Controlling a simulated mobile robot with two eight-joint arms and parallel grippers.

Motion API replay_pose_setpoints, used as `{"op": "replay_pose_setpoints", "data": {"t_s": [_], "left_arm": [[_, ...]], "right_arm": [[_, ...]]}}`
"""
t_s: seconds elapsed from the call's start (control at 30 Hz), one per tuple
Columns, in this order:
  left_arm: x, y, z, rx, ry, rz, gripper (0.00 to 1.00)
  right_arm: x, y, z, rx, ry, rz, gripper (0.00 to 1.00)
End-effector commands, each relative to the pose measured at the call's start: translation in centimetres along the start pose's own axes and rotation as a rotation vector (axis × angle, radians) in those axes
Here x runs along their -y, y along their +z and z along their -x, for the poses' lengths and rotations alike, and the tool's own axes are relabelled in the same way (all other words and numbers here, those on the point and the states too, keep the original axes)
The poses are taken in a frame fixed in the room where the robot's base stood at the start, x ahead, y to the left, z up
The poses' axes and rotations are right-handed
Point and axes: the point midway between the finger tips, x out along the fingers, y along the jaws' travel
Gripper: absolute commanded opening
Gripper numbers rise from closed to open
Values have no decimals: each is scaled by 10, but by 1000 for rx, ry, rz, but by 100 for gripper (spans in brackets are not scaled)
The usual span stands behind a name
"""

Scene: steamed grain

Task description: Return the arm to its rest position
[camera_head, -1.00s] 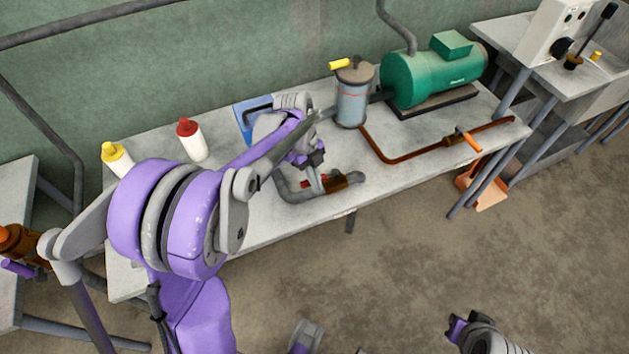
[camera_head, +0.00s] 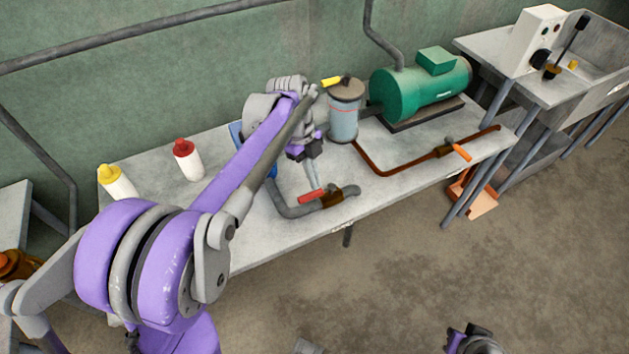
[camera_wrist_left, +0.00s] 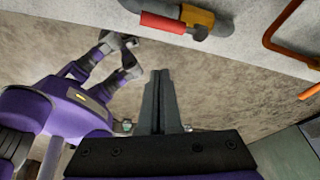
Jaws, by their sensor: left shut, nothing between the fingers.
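My left arm is purple and grey and reaches from the lower left over the long table (camera_head: 240,250) in the head view. Its left gripper (camera_head: 314,184) hangs down near the red valve handle (camera_head: 312,197) on the grey pipe. In the left wrist view the fingers of my left gripper (camera_wrist_left: 161,78) are together with nothing between them. The red handle (camera_wrist_left: 163,22) and brown valve body (camera_wrist_left: 196,16) lie apart from the tips there. Part of my right arm (camera_head: 472,341) shows at the bottom edge; its jaws are not clear.
A glass-sided canister (camera_head: 344,118) and green motor (camera_head: 418,92) stand behind and right of the left gripper. A copper pipe (camera_head: 385,171) with an orange handle (camera_head: 458,150) runs along the table. Yellow-capped (camera_head: 117,181) and red-capped (camera_head: 188,160) bottles stand left. The front floor is open.

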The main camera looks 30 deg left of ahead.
Motion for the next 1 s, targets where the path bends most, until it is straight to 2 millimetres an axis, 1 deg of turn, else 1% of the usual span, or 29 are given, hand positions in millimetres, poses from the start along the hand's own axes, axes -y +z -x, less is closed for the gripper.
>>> {"op": "replay_pose_setpoints", "data": {"t_s": [0.37, 0.47, 0.53, 0.67, 0.77, 0.87, 1.0], "left_arm": [[0, 0, 0, 0, 0, 2, 0], [-4, -5, 2, 13, -8, 44, 0], [-11, -14, 5, 36, -24, 124, 0], [-34, -36, 12, 98, -94, 386, 0], [-56, -54, 14, 135, -180, 634, 0], [-79, -68, 13, 147, -284, 879, 0], [-109, -83, 8, 112, -444, 1205, 0]], "right_arm": [[0, 0, 0, 0, 0, 0, 0], [0, -1, 2, -1, 0, 0, 0], [0, -3, 5, -2, 0, 0, 0], [0, -10, 14, -6, 0, 0, 0], [0, -16, 22, -10, 0, 0, 0], [0, -21, 30, -13, 0, 0, 0], [0, -30, 40, -20, 0, 0, 0]]}}
